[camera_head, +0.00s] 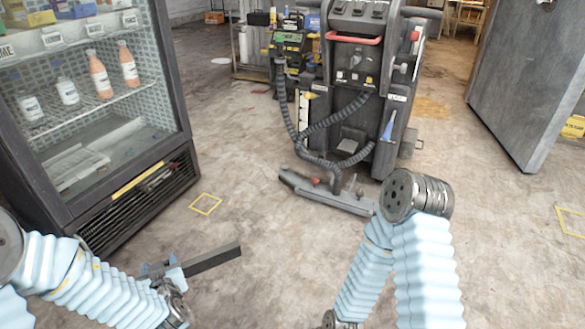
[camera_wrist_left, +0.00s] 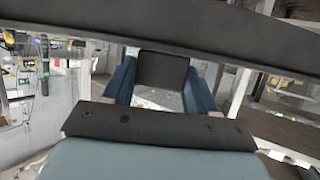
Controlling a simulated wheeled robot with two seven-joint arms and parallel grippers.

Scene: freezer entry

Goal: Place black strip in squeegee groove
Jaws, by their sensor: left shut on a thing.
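The black strip (camera_head: 212,258) is a long dark bar, held up in front of me at the lower left of the head view. My left gripper (camera_head: 172,268) is shut on it near its left end, and the strip points right and slightly away. In the left wrist view, a dark block (camera_wrist_left: 162,70) sits between the blue fingers. The squeegee (camera_head: 328,193) is a dark bar on the floor at the machine's front, apart from the strip. Its groove cannot be made out. My right gripper is out of view; only my right arm shows.
The floor machine (camera_head: 352,75) with black hoses stands at the back centre. A glass-door cooler (camera_head: 120,160) with bottles stands at the left, close to my left arm. A grey panel (camera_head: 525,85) stands at the right. The floor between strip and squeegee is clear.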

